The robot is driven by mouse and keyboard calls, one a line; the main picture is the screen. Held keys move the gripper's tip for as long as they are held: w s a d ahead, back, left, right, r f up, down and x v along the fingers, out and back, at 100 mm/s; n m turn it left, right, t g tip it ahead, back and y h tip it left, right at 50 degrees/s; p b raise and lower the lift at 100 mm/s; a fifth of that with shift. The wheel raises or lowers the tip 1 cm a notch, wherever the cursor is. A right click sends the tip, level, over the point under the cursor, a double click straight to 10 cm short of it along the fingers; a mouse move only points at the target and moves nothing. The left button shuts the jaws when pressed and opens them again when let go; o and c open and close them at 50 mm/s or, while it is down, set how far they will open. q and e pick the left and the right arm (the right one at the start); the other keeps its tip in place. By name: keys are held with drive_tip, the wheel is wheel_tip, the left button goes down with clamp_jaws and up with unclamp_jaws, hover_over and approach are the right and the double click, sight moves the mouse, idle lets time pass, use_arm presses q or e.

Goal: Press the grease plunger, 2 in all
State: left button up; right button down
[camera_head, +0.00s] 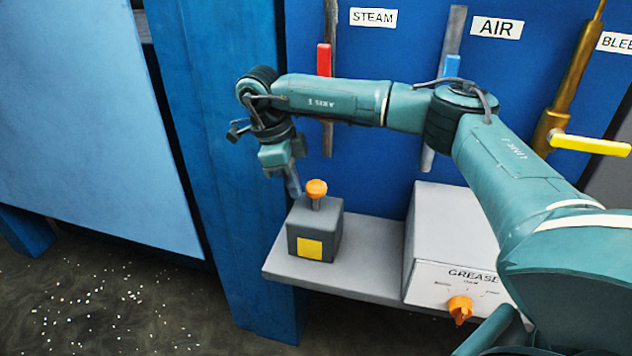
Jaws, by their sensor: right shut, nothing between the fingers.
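The grease plunger (316,190) is an orange knob on a short stem. It stands up from the top of a dark grey box (299,225) with a yellow square on its front. My right arm comes in from the right, and my right gripper (294,190) points down with its fingers shut and empty. The fingertips are just left of the orange knob, close to the box's top left edge. I cannot tell whether they touch the box. My left gripper is not in view.
The box sits on a grey shelf (350,262). A grey GREASE unit (455,240) with an orange dial (460,308) stands to the right. Behind are a red-handled STEAM valve (324,60), a blue-handled AIR valve (452,66) and a yellow lever (590,144). A blue post (225,150) stands left.

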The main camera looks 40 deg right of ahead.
drive_tip(key=v, duration=1.3)
drive_tip(key=shift+r, duration=0.1)
